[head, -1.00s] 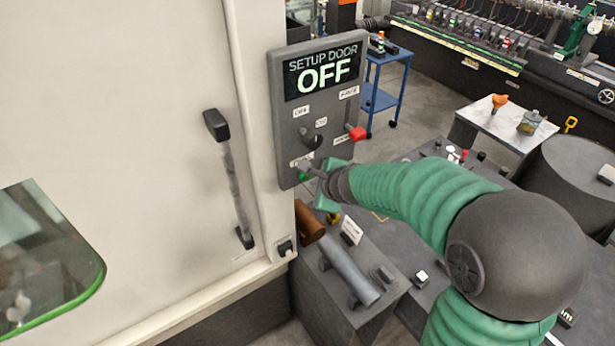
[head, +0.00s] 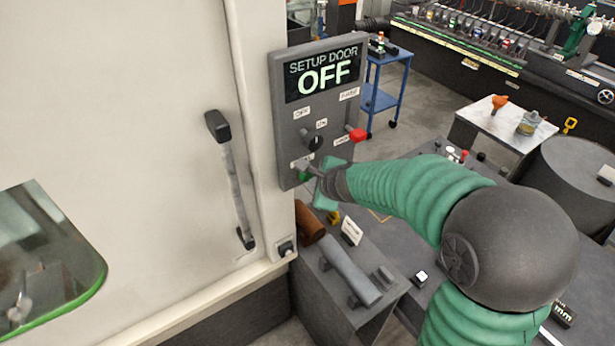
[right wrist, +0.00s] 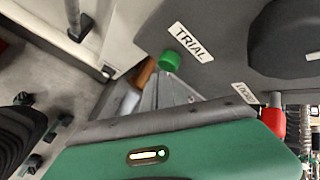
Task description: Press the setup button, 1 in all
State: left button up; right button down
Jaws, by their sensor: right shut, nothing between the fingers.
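The grey control panel (head: 279,130) stands beside the pale door and its display reads "SETUP DOOR OFF". It carries a dark knob (head: 311,141), a red button (head: 356,134) and a green button (head: 304,176) low down. The right wrist view shows the green button (right wrist: 170,61) beside a "TRIAL" label, and the red button (right wrist: 272,122). No button label reading "setup" is legible. My right gripper (head: 310,171) is shut and empty, its tips close to the green button. I cannot tell whether they touch it. My left gripper is out of view.
A pale door with a grey handle (head: 231,180) and a green-edged window (head: 45,262) fills the left. Below the panel, a grey stand (head: 340,308) bears a brown cylinder (head: 309,222) and a grey bar (head: 350,270). A blue cart (head: 380,98) stands behind.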

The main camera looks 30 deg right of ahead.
jog(key=shift+w, duration=0.65)
dwell(0.8)
jog(key=shift+s, duration=1.05)
jog(key=s+b, duration=0.2)
jog(key=s, duration=0.3)
jog(key=shift+d, duration=0.15)
